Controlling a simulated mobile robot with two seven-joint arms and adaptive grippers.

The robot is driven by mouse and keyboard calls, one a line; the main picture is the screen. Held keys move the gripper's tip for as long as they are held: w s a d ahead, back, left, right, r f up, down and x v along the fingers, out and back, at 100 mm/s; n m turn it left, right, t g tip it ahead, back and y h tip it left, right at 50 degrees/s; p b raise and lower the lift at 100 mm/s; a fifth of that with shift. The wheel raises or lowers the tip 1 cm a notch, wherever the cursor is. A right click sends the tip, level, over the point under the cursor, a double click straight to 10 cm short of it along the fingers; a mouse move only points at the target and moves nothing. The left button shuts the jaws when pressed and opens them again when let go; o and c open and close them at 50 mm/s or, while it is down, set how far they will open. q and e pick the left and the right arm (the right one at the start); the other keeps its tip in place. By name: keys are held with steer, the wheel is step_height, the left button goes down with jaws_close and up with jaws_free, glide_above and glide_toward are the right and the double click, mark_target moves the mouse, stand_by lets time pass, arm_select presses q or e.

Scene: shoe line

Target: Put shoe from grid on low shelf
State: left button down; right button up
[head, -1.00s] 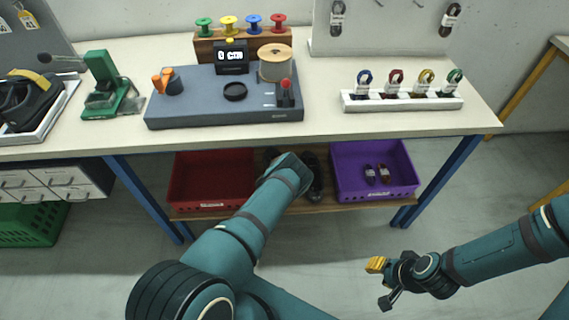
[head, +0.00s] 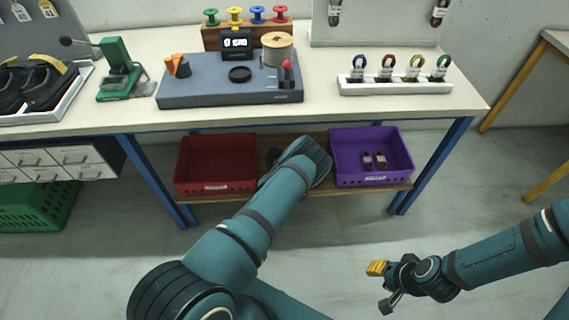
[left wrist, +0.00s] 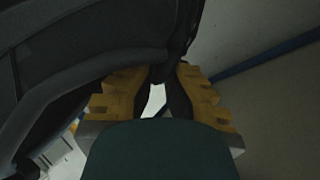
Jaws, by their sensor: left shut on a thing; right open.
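The low shelf (head: 318,190) is a wooden board under the workbench, between its blue legs. My left arm reaches down to the gap between the two bins there, and its wrist hides the left gripper in the head view. In the left wrist view the left gripper (left wrist: 165,80) has its yellow fingers shut on a dark shoe (left wrist: 90,45), which fills the upper left. A small dark shape shows beside my wrist on the shelf; most of it is hidden. Whether the held shoe touches the shelf cannot be told. My right gripper (head: 381,286) is open and empty above the floor.
A red bin (head: 215,185) stands left of the gap and a purple bin (head: 372,178) with small lace bundles stands right. Above is the bench top (head: 330,110), with a grey fixture (head: 230,95), a white lace rack (head: 395,88) and a tray of dark shoes (head: 60,108) at left.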

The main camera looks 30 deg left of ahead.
arm_select(q)
steer(key=s+d+r, duration=0.4)
steer(key=d+r, duration=0.1)
steer(key=r, duration=0.5)
steer(key=s+d+r+m+h, duration=0.1)
steer(key=s+d+r, duration=0.3)
steer(key=r, duration=0.6)
steer(key=s+d+r, duration=0.5)
steer(key=d+r, duration=0.1)
steer(key=r, duration=0.4)
steer(key=shift+d+r+m+h, duration=0.3)
steer(key=shift+r+h, duration=0.05)
steer(key=shift+h, duration=0.05)
steer(key=shift+w, duration=0.15)
